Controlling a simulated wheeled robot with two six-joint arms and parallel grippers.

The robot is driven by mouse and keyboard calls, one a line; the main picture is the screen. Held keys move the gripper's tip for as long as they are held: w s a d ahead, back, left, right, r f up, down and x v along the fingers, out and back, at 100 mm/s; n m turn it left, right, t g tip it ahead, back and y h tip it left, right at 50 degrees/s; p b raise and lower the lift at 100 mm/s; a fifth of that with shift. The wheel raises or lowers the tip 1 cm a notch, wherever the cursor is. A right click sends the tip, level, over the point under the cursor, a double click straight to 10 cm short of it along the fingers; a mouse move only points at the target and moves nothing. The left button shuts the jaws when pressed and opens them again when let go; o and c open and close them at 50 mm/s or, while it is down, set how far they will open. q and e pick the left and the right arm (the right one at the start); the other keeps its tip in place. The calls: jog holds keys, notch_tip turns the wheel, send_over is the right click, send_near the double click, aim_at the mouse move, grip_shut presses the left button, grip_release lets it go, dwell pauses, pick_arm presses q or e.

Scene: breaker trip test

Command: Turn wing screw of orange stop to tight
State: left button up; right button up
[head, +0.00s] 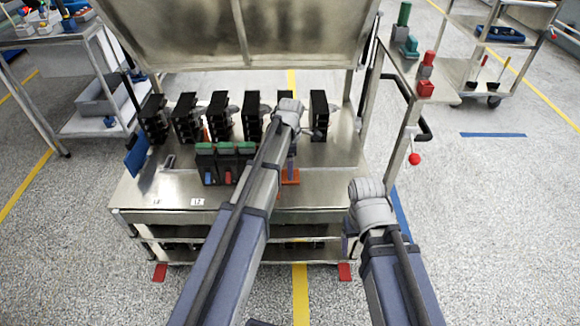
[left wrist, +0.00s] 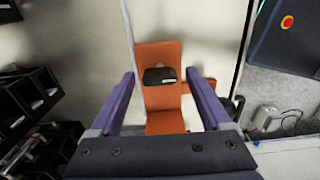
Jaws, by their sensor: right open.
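The orange stop (left wrist: 157,55) stands upright in the middle of the left wrist view, with a black wing screw (left wrist: 160,77) on its face. In the head view the orange stop (head: 290,177) shows at the front right of the metal bench top, partly behind my left gripper. My left gripper (left wrist: 160,84) is open, with one purple finger on each side of the wing screw and a gap to both; it also shows in the head view (head: 291,155). My right gripper (head: 349,238) is open, low at the bench's front right, mostly hidden by its wrist.
Several black breakers (head: 221,118) stand in a row on the bench (head: 170,188). A block with green tops (head: 226,149) and coloured switches sits left of the stop. A raised metal lid (head: 240,40) is behind. A red-ball lever (head: 414,159) is at right.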

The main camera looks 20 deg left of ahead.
pick_arm(q)
grip_shut()
dwell(0.4)
